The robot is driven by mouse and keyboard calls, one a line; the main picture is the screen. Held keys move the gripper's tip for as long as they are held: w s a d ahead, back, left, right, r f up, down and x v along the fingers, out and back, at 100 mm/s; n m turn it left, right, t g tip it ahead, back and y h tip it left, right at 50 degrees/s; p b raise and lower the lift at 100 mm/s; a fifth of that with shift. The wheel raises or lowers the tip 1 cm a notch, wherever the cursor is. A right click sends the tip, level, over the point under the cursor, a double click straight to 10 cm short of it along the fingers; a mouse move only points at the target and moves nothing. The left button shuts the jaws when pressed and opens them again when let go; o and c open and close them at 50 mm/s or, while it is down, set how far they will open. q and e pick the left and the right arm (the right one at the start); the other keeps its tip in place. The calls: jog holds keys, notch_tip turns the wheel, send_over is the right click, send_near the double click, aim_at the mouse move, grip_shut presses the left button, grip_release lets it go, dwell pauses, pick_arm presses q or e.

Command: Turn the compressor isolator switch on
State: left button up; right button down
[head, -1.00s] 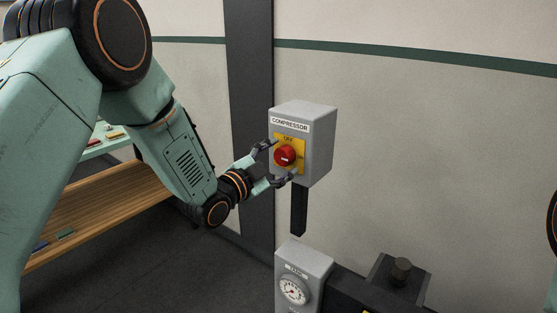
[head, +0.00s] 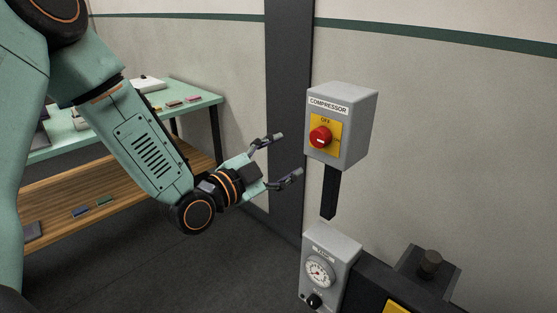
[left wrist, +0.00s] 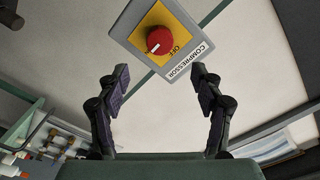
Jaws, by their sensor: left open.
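The compressor isolator is a grey box (head: 340,125) on a dark post, labelled COMPRESSOR. Its yellow plate (head: 335,146) carries a red knob (head: 320,136) below the word OFF. The knob's white mark looks sideways rather than up toward OFF; its exact setting is hard to tell. In the left wrist view the knob (left wrist: 159,40) shows beyond the fingertips. My left gripper (head: 287,156) is open and empty, left of the box and apart from the knob. It also shows in the left wrist view (left wrist: 160,72). My right gripper is not in view.
Below the box is a grey gauge unit (head: 326,268) with a dial and black knob. A dark block (head: 428,272) stands to its right. A green-topped bench (head: 190,97) with a wooden shelf is at the left, behind my left arm. Floor between is clear.

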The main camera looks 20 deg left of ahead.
pick_arm(q)
jog(key=shift+s+a, duration=0.15)
jog(key=shift+s, duration=0.5)
jog(key=shift+w, duration=0.1)
jog(key=s+f+n+g+y+b, duration=0.2)
jog(key=s+f+n+g, duration=0.3)
jog(key=f, duration=0.7)
jog(key=s+f+n+g+y+b, duration=0.25)
jog(key=s+f+n, duration=0.35)
jog(key=f, duration=0.5)
jog(key=s+f+n+g+y+b, duration=0.1)
jog(key=s+f+g+b, duration=0.5)
jog(key=s+f, duration=1.6)
jog(key=s+n+g, duration=0.1)
jog(key=s+g, duration=0.2)
jog(key=shift+d+n+b, duration=0.2)
jog(key=shift+n+b, duration=0.1)
